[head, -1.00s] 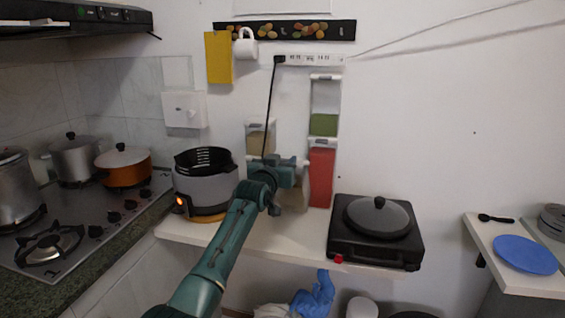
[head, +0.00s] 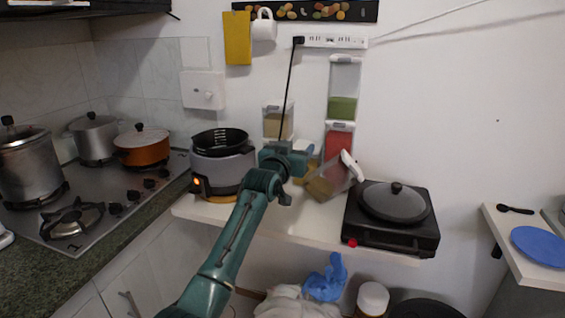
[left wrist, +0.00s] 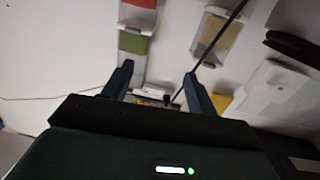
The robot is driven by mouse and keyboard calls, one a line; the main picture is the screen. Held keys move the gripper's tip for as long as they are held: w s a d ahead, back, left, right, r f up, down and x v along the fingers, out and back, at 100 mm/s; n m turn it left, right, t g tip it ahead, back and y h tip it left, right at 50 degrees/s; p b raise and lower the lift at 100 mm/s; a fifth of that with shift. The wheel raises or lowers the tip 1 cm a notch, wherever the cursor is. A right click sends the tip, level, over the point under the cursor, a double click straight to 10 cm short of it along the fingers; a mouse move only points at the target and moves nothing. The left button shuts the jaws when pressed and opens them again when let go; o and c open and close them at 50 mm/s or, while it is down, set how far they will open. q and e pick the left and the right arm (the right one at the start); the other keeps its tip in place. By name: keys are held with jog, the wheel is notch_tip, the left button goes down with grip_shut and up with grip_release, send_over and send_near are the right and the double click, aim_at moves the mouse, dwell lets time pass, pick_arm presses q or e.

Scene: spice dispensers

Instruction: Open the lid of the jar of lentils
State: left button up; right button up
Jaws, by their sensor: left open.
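My left gripper (head: 296,161) is at the shelf, in front of the wall dispensers; in the left wrist view its two fingers stand apart with a gap between them (left wrist: 158,90). A clear jar (head: 328,183) with brownish contents leans tilted to the right of the gripper, a white lid piece (head: 352,166) at its upper right. I cannot tell whether gripper and jar touch. Behind are a red-filled dispenser (head: 339,144), a green-filled one (head: 342,105) above it and a tan-filled one (head: 277,124). No label shows which holds lentils. My right gripper is not in view.
A grey cooker (head: 220,170) stands left of the gripper. A black hot plate with a lidded pan (head: 395,202) stands right of the tilted jar. A black cord (head: 288,85) hangs behind the gripper. The shelf's front edge (head: 300,232) is clear.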

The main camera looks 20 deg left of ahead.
pick_arm(q)
jog(key=s+a, duration=0.1)
jog(key=s, duration=0.8)
jog(key=shift+s+b, duration=0.3)
jog(key=shift+b, duration=0.05)
jog(key=shift+a, duration=0.1)
